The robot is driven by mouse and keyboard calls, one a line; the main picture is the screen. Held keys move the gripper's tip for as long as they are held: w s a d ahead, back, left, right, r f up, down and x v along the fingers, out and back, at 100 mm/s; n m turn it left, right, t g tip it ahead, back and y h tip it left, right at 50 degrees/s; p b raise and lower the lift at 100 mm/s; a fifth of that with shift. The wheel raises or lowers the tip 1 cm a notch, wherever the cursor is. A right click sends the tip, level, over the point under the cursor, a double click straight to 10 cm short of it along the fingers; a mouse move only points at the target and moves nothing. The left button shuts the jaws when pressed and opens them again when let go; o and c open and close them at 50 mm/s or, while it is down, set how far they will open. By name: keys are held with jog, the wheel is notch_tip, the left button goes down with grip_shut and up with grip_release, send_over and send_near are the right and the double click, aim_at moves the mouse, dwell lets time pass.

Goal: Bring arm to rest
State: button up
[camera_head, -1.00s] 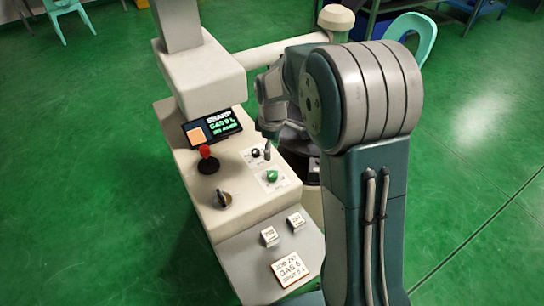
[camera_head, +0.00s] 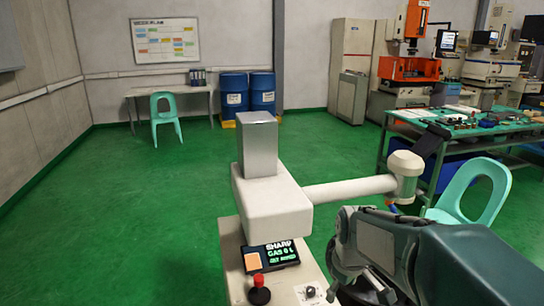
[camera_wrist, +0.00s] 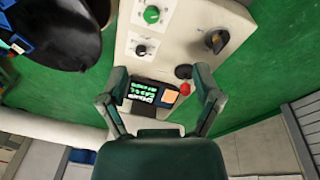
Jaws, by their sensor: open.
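My gripper (camera_wrist: 163,100) is open and empty in the wrist view, its two fingers spread apart. Between and beyond the fingers is the pale console's small display screen (camera_wrist: 150,93). In the head view my arm (camera_head: 430,260) fills the lower right, its wrist end beside the console. My fingertips are not clear there. The console (camera_head: 232,262) carries the display (camera_head: 270,256) and a red-knobbed joystick (camera_head: 259,290). The wrist view also shows a green knob (camera_wrist: 152,14), a small black knob (camera_wrist: 142,50) and a larger dark knob (camera_wrist: 216,41).
A pale horizontal arm (camera_head: 350,189) of the machine runs right from its head (camera_head: 270,200), close to my arm. A green chair (camera_head: 470,195) and a cluttered workbench (camera_head: 455,133) stand at right. Green floor (camera_head: 130,220) is open at left.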

jog(key=s+r+m+t, duration=0.2)
jog(key=s+r+m, duration=0.1)
jog(key=s, duration=0.6)
jog(key=s+r+m+t, duration=0.1)
jog(key=s+r+m, duration=0.2)
jog(key=s, duration=0.6)
jog(key=shift+r+m+t, duration=0.25)
jog(key=shift+m+t, duration=0.15)
jog(key=shift+m, duration=0.3)
